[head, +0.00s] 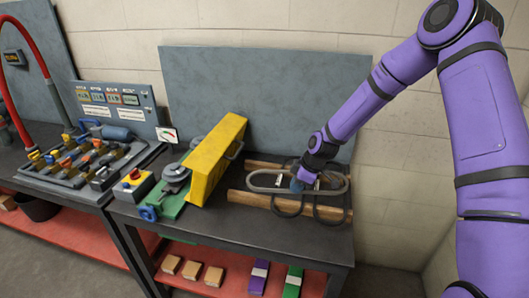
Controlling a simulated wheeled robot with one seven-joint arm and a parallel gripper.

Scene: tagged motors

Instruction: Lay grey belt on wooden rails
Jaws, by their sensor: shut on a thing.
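The grey belt (262,188) is a long closed oval loop at the right end of the bench. It spans left to right over the wooden rails (262,202), with dark loops also across the rails. My gripper (298,185) points down at the middle of the belt and is shut on it. The fingertips are small in the head view, and my wrist hides part of the belt. I cannot tell whether the belt touches the rails or hangs just above them.
Left of the rails stands a green-based machine (168,197) with a raised yellow guard (215,158). A red-buttoned box (133,185) sits beside it. A grey panel (262,95) rises behind the bench. The shelf below holds wooden blocks (192,270) and purple and green pieces (292,282).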

